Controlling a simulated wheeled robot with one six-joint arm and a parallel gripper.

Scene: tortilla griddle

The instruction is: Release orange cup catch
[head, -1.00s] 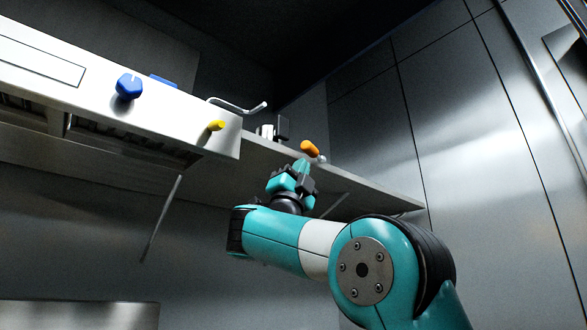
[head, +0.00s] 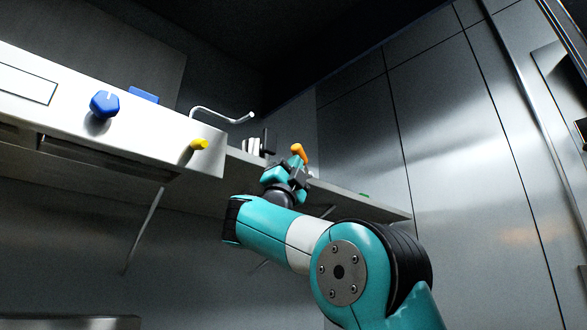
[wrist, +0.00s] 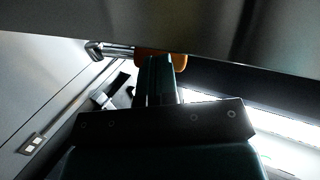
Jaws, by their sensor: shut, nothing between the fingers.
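The orange catch (head: 298,150) shows at the far side of the shelf in the head view, just above my gripper. In the wrist view the orange catch (wrist: 178,61) is partly hidden behind my fingers, with a grey metal rod end beside it on the left. My gripper (head: 291,166) is shut with nothing held. Its fingers (wrist: 160,70) reach up to the orange catch in the wrist view; I cannot tell whether they touch it. No cup can be made out clearly.
A white griddle front with a blue knob (head: 104,104), a yellow knob (head: 200,145) and a bent metal handle (head: 222,116) stands left of my arm. A narrow shelf (head: 345,200) runs behind my gripper. Steel wall panels (head: 460,150) close off the right.

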